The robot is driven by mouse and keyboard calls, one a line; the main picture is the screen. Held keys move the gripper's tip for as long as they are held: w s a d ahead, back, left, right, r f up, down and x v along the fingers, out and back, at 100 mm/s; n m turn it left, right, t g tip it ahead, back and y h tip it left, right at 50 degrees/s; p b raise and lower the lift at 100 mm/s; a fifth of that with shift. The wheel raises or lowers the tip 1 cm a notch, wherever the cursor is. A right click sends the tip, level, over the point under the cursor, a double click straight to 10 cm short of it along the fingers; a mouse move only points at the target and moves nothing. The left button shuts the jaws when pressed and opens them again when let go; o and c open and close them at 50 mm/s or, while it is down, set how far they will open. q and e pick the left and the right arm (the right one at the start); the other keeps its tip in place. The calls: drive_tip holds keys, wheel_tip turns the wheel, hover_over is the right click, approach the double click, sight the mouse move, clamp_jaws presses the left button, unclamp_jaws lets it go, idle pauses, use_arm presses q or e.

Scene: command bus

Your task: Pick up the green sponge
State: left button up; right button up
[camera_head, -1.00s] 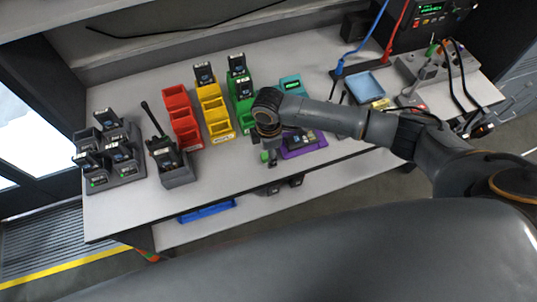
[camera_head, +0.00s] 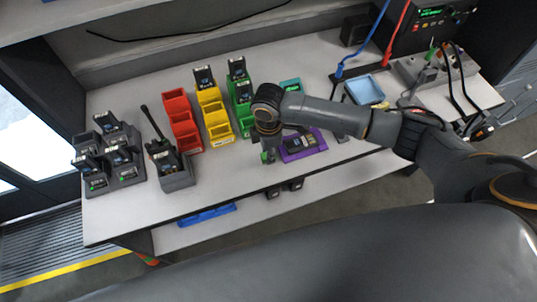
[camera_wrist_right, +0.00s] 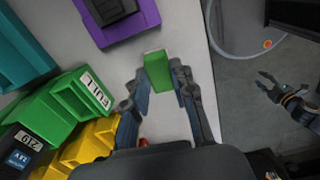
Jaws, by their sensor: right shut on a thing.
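The green sponge (camera_wrist_right: 158,72) is a small upright block between my right gripper's fingertips (camera_wrist_right: 160,78) in the right wrist view. The fingers are shut on its two sides, over the grey tabletop close to the table's edge. A gripper with parted fingers, my left one (camera_wrist_right: 263,82), shows at the right of the wrist view over the floor, empty. It is not in the head view.
Red bins (camera_head: 183,122), yellow bins (camera_head: 217,118) and green bins (camera_head: 243,112) stand left of the right gripper. The purple tray (camera_head: 314,150) is close on its right. A radio charger (camera_head: 176,178) and a blue tray (camera_head: 363,91) stand farther off.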

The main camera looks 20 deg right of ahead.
drive_tip(key=s+a+r+b, duration=0.1)
drive_tip(key=s+a+r, duration=0.1)
drive_tip(key=a+r, duration=0.3)
drive_tip(key=s+a+r+b, duration=0.2)
drive_tip(key=s+a+r, duration=0.1)
drive_tip(key=a+r, duration=0.3)
drive_tip(key=shift+s+a, duration=0.25)
drive_tip(key=shift+a, duration=0.7)
drive_tip(key=shift+c, duration=0.3)
